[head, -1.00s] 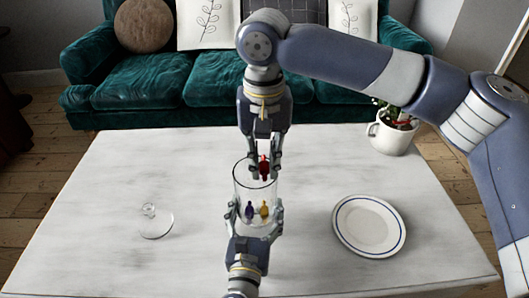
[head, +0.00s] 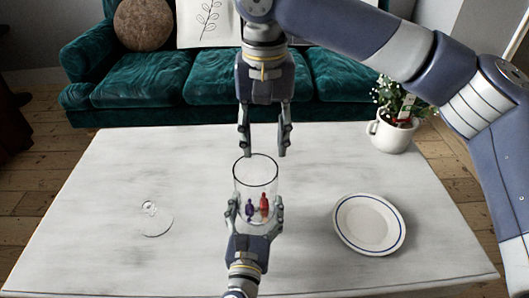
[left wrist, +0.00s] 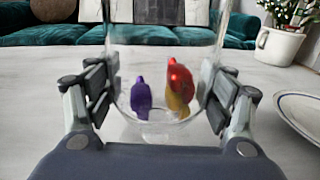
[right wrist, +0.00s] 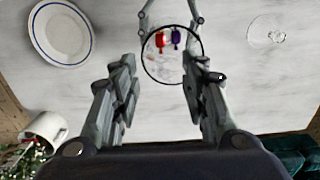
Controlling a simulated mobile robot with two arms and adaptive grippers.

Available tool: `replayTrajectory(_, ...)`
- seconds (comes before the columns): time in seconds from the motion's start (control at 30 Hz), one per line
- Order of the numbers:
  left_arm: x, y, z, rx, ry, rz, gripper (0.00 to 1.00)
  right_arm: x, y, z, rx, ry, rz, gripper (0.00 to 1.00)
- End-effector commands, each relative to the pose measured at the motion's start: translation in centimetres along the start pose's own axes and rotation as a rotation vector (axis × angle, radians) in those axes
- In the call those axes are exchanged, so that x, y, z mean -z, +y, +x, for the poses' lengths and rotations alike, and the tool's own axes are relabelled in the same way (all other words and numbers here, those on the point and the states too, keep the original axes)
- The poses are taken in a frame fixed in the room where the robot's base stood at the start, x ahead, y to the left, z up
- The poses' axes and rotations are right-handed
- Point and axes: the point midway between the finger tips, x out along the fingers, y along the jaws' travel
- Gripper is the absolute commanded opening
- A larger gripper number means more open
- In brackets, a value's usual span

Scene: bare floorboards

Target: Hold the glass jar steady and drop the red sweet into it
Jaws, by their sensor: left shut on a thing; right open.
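The clear glass jar (head: 256,175) stands upright on the table, and my left gripper (head: 256,212) is shut on its sides. The red sweet (head: 264,204) is inside the jar near the bottom; it also shows in the left wrist view (left wrist: 180,78), in front of a yellow sweet (left wrist: 178,106). A purple sweet (head: 250,209) lies beside them in the jar, left of the red one in the head view. My right gripper (head: 265,152) is open and empty above the jar's far side. Its fingers are apart from the jar.
A glass lid (head: 156,220) lies on the table (head: 110,200) at left. A white plate with a blue ring (head: 369,223) lies at right. A potted plant in a white mug (head: 392,133) stands at the back right. A green sofa (head: 200,92) is behind the table.

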Motion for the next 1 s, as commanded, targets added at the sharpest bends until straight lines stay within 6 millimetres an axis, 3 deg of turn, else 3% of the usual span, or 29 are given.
replayTrajectory(0.2,0.0,0.0,0.0,0.000,0.000,0.000,0.32,0.0,-0.1,-4.5,0.001,0.001,-0.002,0.41)
replayTrajectory(0.4,0.0,0.0,0.0,0.000,0.000,0.000,0.32,0.0,0.0,-6.4,-0.001,-0.001,-0.001,0.41)
replayTrajectory(1.0,0.0,0.0,0.0,0.000,0.000,0.000,0.32,-0.1,0.0,-6.7,-0.001,-0.001,-0.002,0.41)
